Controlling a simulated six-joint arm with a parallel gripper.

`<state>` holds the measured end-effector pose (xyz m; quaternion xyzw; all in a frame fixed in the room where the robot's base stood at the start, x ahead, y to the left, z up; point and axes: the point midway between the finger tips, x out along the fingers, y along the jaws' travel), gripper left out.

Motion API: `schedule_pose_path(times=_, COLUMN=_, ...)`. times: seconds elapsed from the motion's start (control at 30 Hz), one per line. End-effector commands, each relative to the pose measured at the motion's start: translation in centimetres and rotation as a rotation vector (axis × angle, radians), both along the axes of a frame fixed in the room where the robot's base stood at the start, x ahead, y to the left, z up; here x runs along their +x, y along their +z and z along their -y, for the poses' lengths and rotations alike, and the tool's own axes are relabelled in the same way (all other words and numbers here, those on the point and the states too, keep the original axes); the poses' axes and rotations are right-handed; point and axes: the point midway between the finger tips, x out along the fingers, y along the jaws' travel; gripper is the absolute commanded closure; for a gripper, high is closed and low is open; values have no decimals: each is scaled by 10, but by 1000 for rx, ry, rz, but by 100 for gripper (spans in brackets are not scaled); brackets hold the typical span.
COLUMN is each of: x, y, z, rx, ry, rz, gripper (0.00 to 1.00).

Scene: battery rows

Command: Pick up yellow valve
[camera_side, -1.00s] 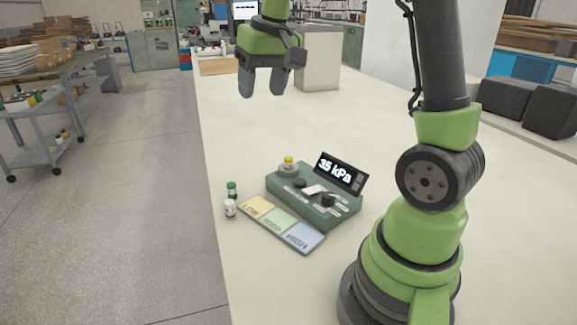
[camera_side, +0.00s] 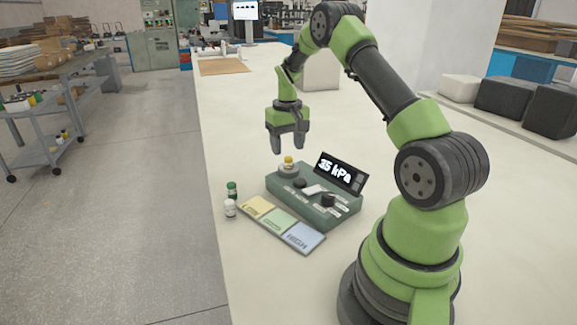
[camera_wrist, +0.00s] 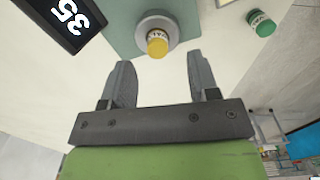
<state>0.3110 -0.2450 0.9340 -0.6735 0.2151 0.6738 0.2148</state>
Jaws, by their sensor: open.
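The yellow valve (camera_side: 288,160) is a small yellow-topped piece standing upright on a round grey seat at the back left corner of the green device (camera_side: 335,215). In the wrist view the yellow valve (camera_wrist: 157,43) shows just beyond the fingertips, roughly midway between them, with its round grey seat (camera_wrist: 150,22) under it. My gripper (camera_side: 289,150) is open and empty, pointing down, just above and behind the valve in the side view. Both fingers of my gripper (camera_wrist: 160,68) are spread apart in the wrist view and touch nothing.
The device's display (camera_side: 341,173) reads 35 kPa and stands up to the right of the valve. A card strip (camera_side: 280,222) with yellow, green and blue fields lies in front.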

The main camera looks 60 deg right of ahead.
Motion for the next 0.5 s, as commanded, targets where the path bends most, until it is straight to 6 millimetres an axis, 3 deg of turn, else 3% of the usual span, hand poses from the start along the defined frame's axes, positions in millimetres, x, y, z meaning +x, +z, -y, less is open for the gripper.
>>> schedule_pose_path(times=0.23, x=-1, y=-38, z=3, rx=2, ry=-1, rz=-2, gripper=45)
schedule_pose_path(times=0.5, x=-1, y=-43, z=4, rx=0, ry=-1, rz=1, gripper=45)
